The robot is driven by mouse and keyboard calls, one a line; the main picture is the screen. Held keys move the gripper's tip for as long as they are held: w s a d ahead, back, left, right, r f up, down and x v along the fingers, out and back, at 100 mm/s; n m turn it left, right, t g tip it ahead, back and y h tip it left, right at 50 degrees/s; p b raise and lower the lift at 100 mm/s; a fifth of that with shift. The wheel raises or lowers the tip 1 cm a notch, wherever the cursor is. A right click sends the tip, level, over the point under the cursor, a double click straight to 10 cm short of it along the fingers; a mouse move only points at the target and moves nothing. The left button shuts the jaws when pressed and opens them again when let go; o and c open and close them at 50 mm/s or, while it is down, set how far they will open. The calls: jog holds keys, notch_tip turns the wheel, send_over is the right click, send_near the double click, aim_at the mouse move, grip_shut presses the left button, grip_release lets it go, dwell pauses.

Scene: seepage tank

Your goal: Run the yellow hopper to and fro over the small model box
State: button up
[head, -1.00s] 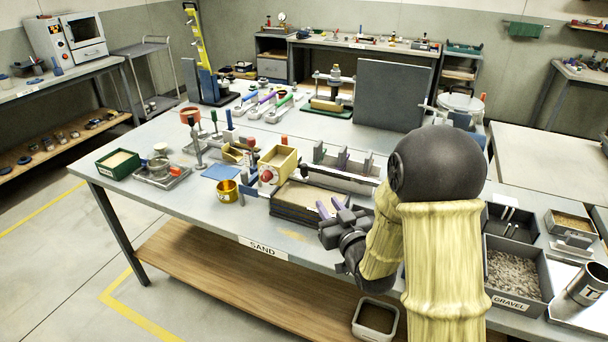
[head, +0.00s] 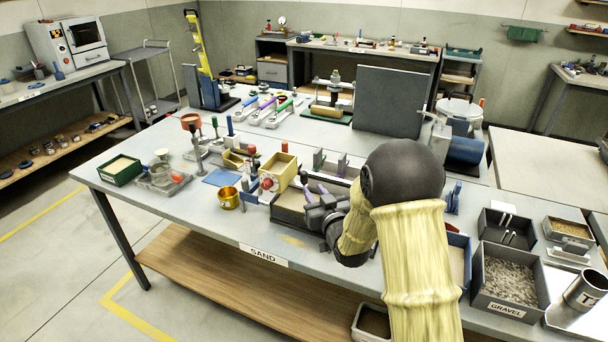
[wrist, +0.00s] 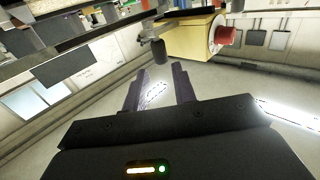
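The yellow hopper (head: 279,175), a box with a red knob on its front, stands over the left end of the small model box (head: 288,217), a dark open box with sand inside. A short dark handle (head: 303,177) sticks out from the hopper's right side. My gripper (head: 311,191) is just right of the hopper, over the model box, and hides its right part. In the wrist view the two fingers (wrist: 157,82) are apart with nothing between them. The hopper (wrist: 190,38) and its dark handle (wrist: 158,51) show beyond the fingertips, apart from them.
A brass cup (head: 228,198) and a blue mat (head: 221,177) lie left of the model box. Grey uprights (head: 319,160) stand along its far side. A gravel bin (head: 511,280) is to the right. The table's front edge is close below my gripper.

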aim_at(305, 179)
jog(key=p+x, duration=0.1)
jog(key=x, duration=0.7)
jog(key=shift+w+a+f, duration=0.1)
jog(key=shift+w, duration=0.1)
grip_shut()
